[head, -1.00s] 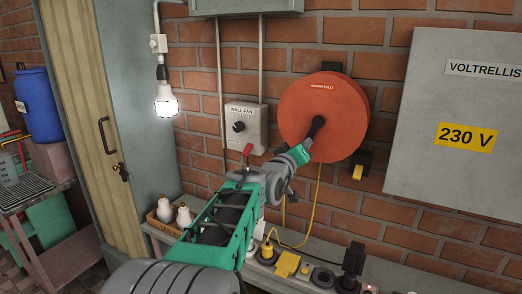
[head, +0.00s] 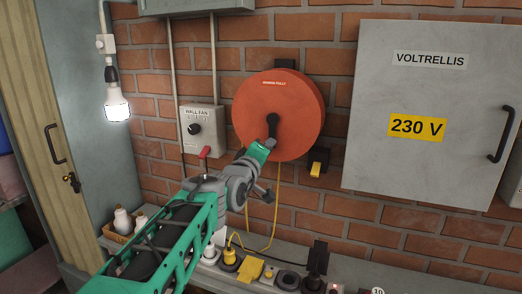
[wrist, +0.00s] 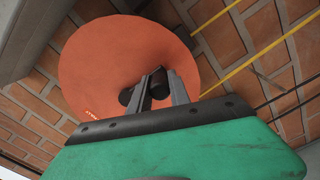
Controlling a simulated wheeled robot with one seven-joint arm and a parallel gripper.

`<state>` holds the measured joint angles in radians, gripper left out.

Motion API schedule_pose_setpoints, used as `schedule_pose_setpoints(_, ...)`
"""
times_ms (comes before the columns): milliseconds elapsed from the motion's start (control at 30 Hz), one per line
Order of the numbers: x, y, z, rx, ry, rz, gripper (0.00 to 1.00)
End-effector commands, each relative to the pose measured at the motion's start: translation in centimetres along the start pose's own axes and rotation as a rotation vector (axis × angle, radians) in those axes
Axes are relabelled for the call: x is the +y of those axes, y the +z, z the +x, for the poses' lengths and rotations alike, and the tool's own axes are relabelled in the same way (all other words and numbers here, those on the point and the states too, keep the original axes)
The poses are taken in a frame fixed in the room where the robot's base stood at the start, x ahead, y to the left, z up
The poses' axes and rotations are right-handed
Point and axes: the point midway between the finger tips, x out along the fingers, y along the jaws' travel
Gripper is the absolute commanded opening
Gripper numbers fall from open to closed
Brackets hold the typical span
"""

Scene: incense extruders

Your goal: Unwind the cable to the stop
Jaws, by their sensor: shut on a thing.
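The orange cable reel (head: 300,110) is mounted on the brick wall, and it fills the upper part of the wrist view (wrist: 100,60). My gripper (head: 271,138) is at the lower middle of the reel's face. In the wrist view my gripper (wrist: 158,90) is shut on the reel's dark crank handle (wrist: 126,97), which the fingers partly hide. The yellow cable (head: 277,195) hangs from under the reel to the bench. A yellow plug (head: 315,169) sits in a black holder to the reel's lower right. No stop can be made out.
A grey wall fan box (head: 201,140) is left of the reel. A grey 230 V cabinet (head: 430,160) is on the right. The bench (head: 400,285) below carries several plugs and sockets, including a yellow block (head: 249,270). A lit bulb (head: 117,105) hangs at the left.

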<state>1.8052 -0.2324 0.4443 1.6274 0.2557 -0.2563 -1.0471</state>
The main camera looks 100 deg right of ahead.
Motion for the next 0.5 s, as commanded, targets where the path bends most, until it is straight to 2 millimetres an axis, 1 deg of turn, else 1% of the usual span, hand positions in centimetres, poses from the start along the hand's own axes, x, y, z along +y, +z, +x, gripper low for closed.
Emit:
schedule_pose_setpoints(167,-0.03,0.18,-0.01,-0.005,0.0,-0.001,0.0)
schedule_pose_setpoints(200,-0.03,0.17,-0.01,-0.005,0.0,-0.001,0.26)
schedule_pose_setpoints(433,-0.08,-0.07,-0.05,0.0,-0.001,0.0,0.44)
schedule_pose_setpoints(500,-0.08,-0.1,-0.05,0.0,-0.001,0.001,0.45)
